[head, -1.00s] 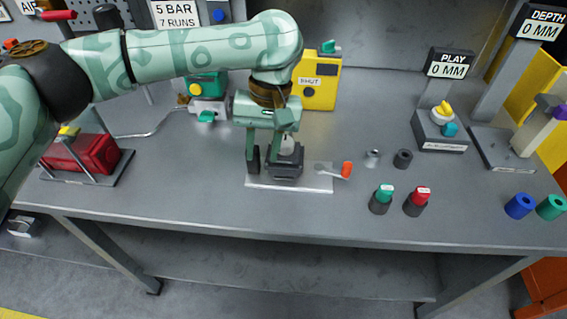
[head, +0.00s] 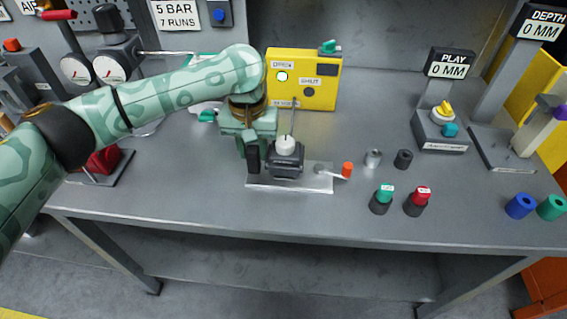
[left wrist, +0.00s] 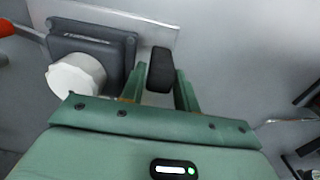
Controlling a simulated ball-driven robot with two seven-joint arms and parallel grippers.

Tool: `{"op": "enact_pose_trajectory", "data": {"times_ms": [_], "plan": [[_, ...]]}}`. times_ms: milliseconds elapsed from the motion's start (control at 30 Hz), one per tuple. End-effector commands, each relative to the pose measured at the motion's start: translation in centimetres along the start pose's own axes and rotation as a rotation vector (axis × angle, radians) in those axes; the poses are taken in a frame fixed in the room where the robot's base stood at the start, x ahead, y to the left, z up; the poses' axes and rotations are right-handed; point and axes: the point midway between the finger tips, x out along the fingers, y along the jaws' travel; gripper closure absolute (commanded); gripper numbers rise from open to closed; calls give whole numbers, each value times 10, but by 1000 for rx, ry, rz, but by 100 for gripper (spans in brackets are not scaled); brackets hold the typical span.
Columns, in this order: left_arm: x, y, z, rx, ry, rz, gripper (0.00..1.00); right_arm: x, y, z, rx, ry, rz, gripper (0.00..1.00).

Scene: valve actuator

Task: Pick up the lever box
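The dark grey box (head: 286,162) with a white round cap (head: 286,144) stands on a pale metal plate (head: 315,180); I take it as the lever box. A thin upright rod shows above the cap. In the left wrist view, the box (left wrist: 112,50) and white cap (left wrist: 76,76) are at the upper left. My left gripper (head: 253,157) is low beside the box's left side. My right gripper is not in view.
An orange-tipped lever (head: 346,170) lies at the plate's right end. A yellow box (head: 318,92) stands behind. The front left table is clear.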

Motion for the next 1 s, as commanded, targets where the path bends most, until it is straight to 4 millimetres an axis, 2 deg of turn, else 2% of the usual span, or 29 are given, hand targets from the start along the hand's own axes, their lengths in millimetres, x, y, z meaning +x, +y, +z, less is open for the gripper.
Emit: {"op": "enact_pose_trajectory", "data": {"times_ms": [267,400,700,833,1000], "plan": [[5,0,0,1,1,1,69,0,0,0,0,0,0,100],[5,0,0,1,1,1,100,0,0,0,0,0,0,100],[2,1,0,1,3,2,100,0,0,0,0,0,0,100],[-14,1,-1,2,6,2,100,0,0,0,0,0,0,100],[-52,1,-1,2,8,2,100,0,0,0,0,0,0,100]]}}
